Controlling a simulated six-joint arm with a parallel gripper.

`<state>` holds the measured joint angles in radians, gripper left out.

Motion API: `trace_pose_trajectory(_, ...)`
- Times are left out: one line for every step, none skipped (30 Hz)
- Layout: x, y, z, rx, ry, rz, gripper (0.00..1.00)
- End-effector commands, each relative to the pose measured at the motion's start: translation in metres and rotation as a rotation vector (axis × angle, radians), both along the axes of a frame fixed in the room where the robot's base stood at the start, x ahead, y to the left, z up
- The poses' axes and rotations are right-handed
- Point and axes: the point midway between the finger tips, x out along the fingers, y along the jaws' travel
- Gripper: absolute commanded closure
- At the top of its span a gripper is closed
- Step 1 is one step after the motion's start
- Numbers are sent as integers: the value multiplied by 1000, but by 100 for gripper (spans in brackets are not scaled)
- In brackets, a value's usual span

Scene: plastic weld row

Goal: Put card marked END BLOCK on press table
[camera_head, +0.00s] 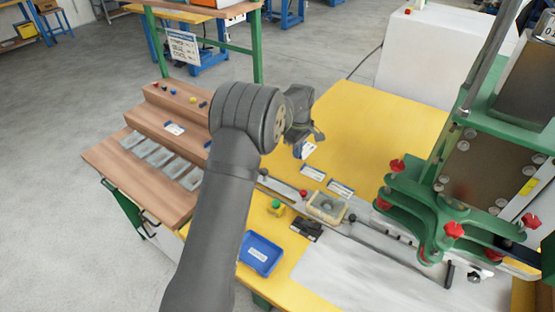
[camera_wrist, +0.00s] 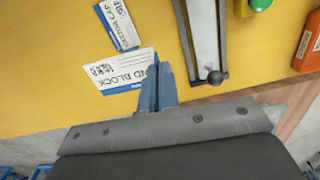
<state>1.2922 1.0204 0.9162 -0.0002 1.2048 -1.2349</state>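The card marked END BLOCK (camera_wrist: 125,72) is white with a blue edge. In the wrist view its label reads "ND BLOCK", with the first letter hidden at my fingers. My gripper (camera_wrist: 158,85) is nearly closed, with the card's edge between its fingertips. In the head view the card (camera_head: 308,150) hangs tilted just below my gripper (camera_head: 310,136), over the yellow table (camera_head: 365,125) that bears the green press (camera_head: 430,205). The gap between card and tabletop is hard to judge.
A card reading EJECTOR CAP (camera_wrist: 118,24) lies near the held card. The yellow top behind my gripper is clear.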

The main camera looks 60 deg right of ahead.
Motion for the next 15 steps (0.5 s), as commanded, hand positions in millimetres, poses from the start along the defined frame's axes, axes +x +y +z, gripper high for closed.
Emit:
trace_pose_trajectory(3,-1,-1,0,0,24,100)
trace_pose_trajectory(4,-1,-2,0,0,37,100)
trace_pose_trajectory(7,-2,-4,1,0,49,100)
trace_pose_trajectory(10,-2,-6,1,0,55,100)
trace_pose_trajectory(14,-2,-8,1,0,60,100)
trace_pose_trajectory(21,-3,-11,1,0,63,100)
trace_pose_trajectory(26,-3,-15,1,0,64,100)
trace_pose_trajectory(33,-3,-20,2,1,64,100)
trace_pose_trajectory(42,-5,-25,1,0,64,100)
trace_pose_trajectory(49,-5,-29,2,1,64,100)
trace_pose_trajectory(56,-6,-33,1,1,64,100)
trace_pose_trajectory(66,-7,-39,1,1,63,100)
trace_pose_trajectory(72,-7,-43,1,0,63,100)
trace_pose_trajectory(79,-8,-47,1,0,63,100)
trace_pose_trajectory(88,-9,-52,0,0,61,100)
